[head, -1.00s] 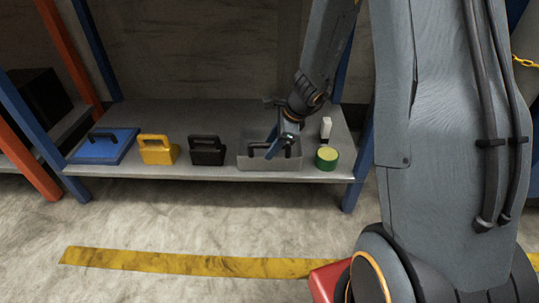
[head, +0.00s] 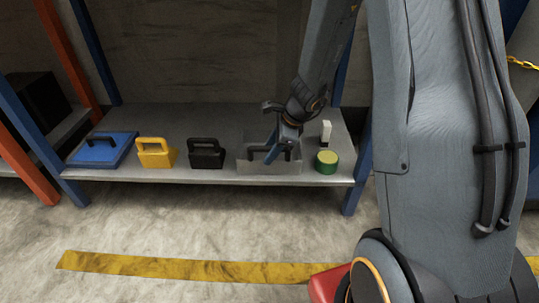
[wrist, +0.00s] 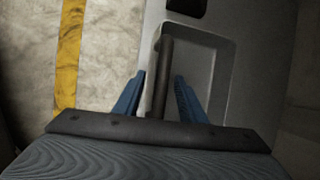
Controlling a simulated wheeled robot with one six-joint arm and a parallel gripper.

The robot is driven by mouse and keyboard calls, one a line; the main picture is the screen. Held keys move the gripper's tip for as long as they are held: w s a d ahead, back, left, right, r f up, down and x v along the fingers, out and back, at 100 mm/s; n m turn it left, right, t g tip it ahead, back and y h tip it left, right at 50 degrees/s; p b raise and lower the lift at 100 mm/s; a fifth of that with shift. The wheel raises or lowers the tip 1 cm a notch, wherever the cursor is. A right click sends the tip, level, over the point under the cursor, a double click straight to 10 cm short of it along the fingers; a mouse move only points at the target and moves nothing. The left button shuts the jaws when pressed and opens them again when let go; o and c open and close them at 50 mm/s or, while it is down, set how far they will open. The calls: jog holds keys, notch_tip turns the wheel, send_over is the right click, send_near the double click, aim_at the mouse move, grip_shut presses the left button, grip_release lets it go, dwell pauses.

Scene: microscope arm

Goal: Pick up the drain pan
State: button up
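The drain pan is the grey, shallow tray (head: 270,168) with a dark bar handle, near the right end of the shelf. In the wrist view the pan (wrist: 222,75) lies below my gripper, its dark handle (wrist: 164,60) running between the two blue fingers. My gripper (wrist: 159,76) is open, with a finger on each side of the handle and visible gaps between. In the head view my gripper (head: 272,148) points down into the pan at the handle; the wrist hides part of the pan's back.
On the grey shelf (head: 225,122), left of the pan, are a black handled box (head: 206,158), a yellow one (head: 156,156) and a blue case (head: 100,152). Right of the pan are a green-and-yellow can (head: 327,162) and a white bottle (head: 326,132). A blue post (head: 359,165) stands at the right.

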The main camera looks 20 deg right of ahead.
grip_shut()
dwell(1.4)
